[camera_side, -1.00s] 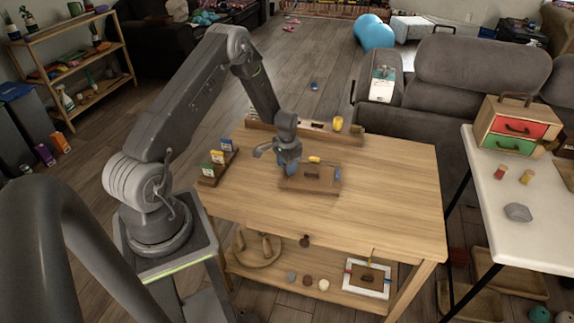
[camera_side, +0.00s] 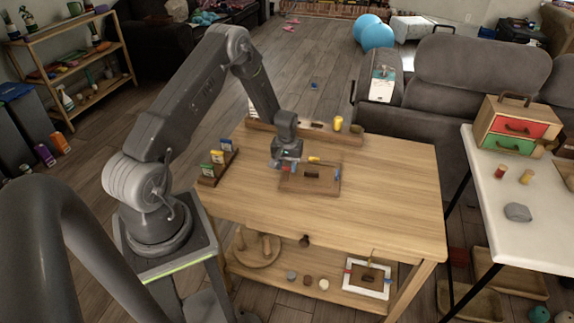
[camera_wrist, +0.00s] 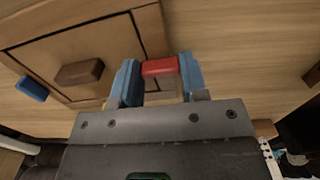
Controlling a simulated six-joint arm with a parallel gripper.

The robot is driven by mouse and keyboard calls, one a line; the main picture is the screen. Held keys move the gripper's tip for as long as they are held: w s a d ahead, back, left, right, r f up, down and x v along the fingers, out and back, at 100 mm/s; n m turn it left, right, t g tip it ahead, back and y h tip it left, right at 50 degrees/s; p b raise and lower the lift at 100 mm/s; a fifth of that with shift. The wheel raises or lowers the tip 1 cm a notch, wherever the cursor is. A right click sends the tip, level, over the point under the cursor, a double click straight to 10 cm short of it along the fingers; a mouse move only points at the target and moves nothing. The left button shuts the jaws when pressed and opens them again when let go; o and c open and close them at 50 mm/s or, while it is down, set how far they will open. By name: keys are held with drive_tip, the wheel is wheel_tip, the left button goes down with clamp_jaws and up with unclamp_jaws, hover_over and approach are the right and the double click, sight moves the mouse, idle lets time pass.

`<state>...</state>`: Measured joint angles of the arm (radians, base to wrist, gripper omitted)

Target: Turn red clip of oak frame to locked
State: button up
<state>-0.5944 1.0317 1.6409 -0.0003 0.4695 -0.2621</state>
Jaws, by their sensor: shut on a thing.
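The oak frame (camera_side: 300,187) lies flat on the wooden table, with a dark brown block in its middle. In the wrist view the oak frame (camera_wrist: 115,45) fills the upper left, with the brown block (camera_wrist: 80,73) on its panel. The red clip (camera_wrist: 160,67) is at the frame's edge, between the two blue fingertips of my gripper (camera_wrist: 159,82). My gripper is shut on it. In the side view my gripper (camera_side: 284,163) is over the frame's left edge and mostly hides the red clip. A yellow clip (camera_side: 314,159) and a blue clip (camera_side: 337,174) sit on other edges.
A rack with coloured cards (camera_side: 218,164) stands left of the frame. A long wooden tray (camera_side: 350,138) with a yellow piece lies behind it. The table's right part is clear. A white frame (camera_side: 368,278) lies on the lower shelf.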

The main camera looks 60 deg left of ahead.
drive_tip(key=shift+n, duration=0.3)
drive_tip(key=o, duration=0.9)
drive_tip(key=shift+o, duration=0.2)
drive_tip(key=shift+r, duration=0.1)
wheel_tip(320, 180, up, 14)
idle(0.3)
